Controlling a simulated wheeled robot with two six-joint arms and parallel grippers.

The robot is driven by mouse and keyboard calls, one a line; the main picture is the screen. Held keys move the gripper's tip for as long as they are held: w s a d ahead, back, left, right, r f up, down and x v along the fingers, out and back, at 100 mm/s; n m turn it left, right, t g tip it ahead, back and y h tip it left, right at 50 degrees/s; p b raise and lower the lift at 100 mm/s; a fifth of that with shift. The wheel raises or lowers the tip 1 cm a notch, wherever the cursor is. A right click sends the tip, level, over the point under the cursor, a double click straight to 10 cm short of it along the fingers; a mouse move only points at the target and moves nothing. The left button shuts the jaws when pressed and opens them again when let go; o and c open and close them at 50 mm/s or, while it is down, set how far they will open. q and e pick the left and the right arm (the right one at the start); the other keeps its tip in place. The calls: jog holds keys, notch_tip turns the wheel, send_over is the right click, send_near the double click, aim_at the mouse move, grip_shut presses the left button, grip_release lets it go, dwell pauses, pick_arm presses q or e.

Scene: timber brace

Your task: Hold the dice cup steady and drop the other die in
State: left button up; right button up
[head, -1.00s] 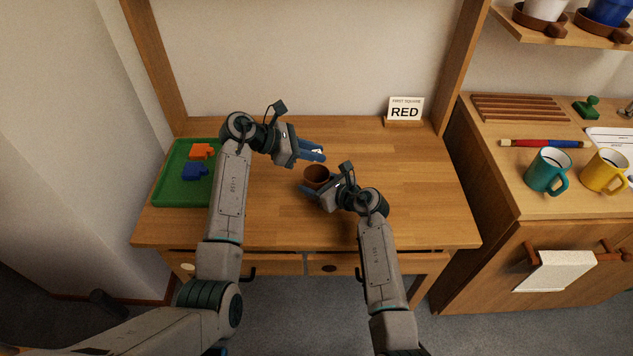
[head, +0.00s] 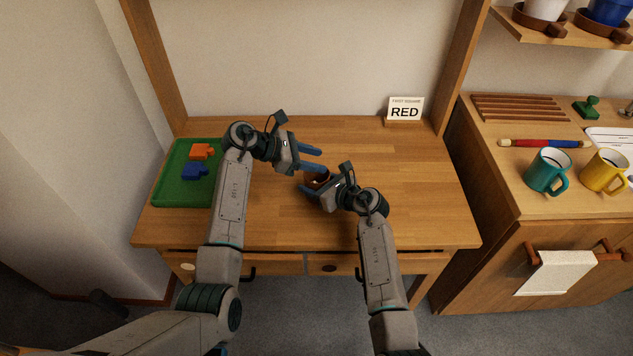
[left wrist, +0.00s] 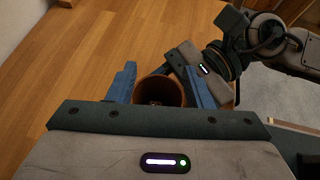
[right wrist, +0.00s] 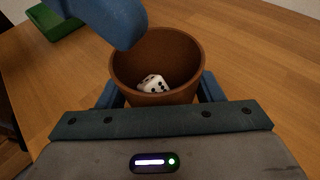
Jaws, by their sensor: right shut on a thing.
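The brown dice cup (head: 312,181) stands upright near the middle of the desk. My right gripper (head: 312,191) is shut on it, with its blue fingers at either side of the cup in the right wrist view (right wrist: 158,92). White dice with black pips (right wrist: 152,84) lie inside the cup; they overlap, so I cannot tell their number surely. My left gripper (head: 321,160) is open and empty, just above and behind the cup. In the left wrist view the cup's mouth (left wrist: 160,85) lies between its spread fingers.
A green tray (head: 171,199) with an orange piece (head: 202,151) and a blue piece (head: 195,171) lies at the desk's left. A card reading RED (head: 405,108) stands at the back right. The desk right of my right gripper is clear.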

pick_arm(q)
jog(key=v, duration=1.2)
